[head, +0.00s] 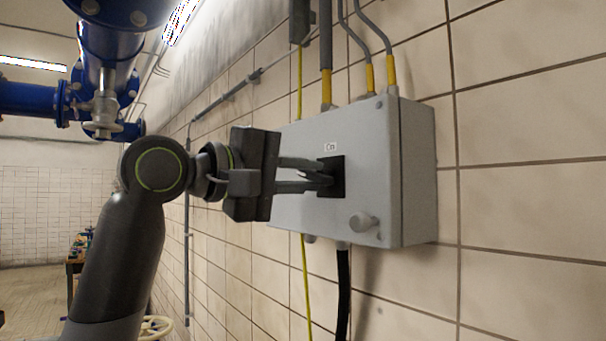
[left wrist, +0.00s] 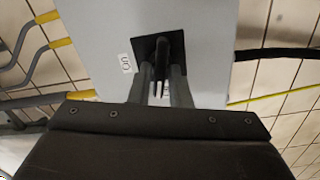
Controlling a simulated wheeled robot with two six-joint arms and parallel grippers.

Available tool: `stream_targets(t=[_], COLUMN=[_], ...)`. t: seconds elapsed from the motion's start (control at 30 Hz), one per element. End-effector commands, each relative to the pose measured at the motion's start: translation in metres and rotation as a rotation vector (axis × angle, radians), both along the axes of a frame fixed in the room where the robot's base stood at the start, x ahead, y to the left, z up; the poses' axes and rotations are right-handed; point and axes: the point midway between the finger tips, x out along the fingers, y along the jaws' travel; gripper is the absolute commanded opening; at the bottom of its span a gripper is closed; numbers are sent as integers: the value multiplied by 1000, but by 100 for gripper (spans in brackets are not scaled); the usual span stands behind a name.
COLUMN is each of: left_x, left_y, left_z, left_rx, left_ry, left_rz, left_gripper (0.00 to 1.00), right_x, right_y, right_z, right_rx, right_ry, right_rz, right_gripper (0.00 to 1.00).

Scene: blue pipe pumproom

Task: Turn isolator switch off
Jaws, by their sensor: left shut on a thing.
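The isolator switch is a light grey box (head: 375,195) on the tiled wall, with a black square plate (head: 339,178) on its front and a small "On" label (head: 330,147) above the plate. My left gripper (head: 322,178) reaches in from the left and is shut on the dark switch handle at the plate. In the left wrist view the handle (left wrist: 161,60) stands between the two fingers, in front of the black plate (left wrist: 176,46); the "On" label (left wrist: 125,63) is beside it. The fingers hide part of the handle. My right gripper is not in view.
A round grey knob (head: 363,222) sticks out low on the box front. Grey conduits with yellow ends (head: 369,78) enter the box top, and a black cable (head: 343,290) leaves below. Blue pipes (head: 110,50) hang at upper left.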

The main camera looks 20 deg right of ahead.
Motion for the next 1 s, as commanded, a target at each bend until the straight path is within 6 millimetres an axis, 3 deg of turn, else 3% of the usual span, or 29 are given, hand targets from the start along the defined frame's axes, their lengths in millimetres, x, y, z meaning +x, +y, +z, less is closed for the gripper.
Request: stream_targets(t=[0.4,0.97,1.0], left_x=[1,1,1], left_y=[1,0,0], left_z=[0,-1,-1], left_rx=[-67,-75,-75], left_ry=[177,202,202], left_rz=[2,3,3], left_gripper=[0,0,22], right_x=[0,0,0], right_y=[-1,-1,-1], right_z=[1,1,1], right_rx=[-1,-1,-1], right_ry=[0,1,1], right_rz=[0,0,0], right_gripper=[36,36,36])
